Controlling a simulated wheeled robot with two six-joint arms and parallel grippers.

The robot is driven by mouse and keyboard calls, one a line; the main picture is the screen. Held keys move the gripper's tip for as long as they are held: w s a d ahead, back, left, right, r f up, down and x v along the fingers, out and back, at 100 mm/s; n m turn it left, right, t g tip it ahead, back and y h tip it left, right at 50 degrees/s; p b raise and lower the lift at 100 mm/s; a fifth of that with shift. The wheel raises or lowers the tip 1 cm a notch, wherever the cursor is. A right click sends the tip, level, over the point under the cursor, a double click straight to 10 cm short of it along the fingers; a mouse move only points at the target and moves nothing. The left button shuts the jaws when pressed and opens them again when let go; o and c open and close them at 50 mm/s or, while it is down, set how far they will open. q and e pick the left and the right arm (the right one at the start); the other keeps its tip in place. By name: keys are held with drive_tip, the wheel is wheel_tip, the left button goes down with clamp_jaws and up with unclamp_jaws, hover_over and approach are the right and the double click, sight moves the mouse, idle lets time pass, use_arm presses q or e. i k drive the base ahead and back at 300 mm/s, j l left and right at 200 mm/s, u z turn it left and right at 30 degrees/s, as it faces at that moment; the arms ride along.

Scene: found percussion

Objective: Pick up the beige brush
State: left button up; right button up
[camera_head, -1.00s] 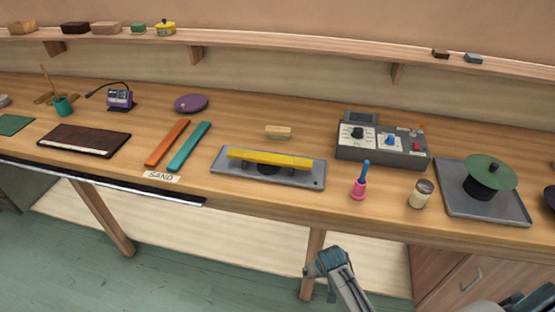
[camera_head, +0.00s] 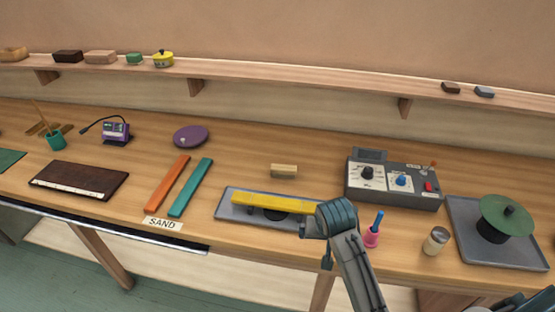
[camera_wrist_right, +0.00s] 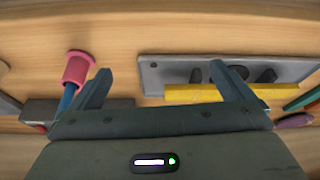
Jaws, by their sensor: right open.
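The beige brush (camera_head: 283,171) is a small pale block lying on the workbench. In the head view it sits just behind the grey tray that carries a yellow bar. My right arm reaches in from the bottom, and its dark wrist covers the right end of that tray. My right gripper (camera_wrist_right: 162,82) is open and empty in the right wrist view, its fingers spread above the bench. It is in front of the brush and to its right in the head view. I cannot make out the brush in the wrist view. My left gripper is not in view.
The grey tray (camera_head: 233,212) with the yellow bar (camera_head: 275,203) stands in front of the brush. A pink holder (camera_head: 371,238), a jar (camera_head: 435,241) and a grey control box (camera_head: 395,200) are to the right. Orange (camera_head: 167,184) and teal (camera_head: 190,188) strips lie left.

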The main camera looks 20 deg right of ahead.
sight(286, 171)
drive_tip(key=i, duration=1.1)
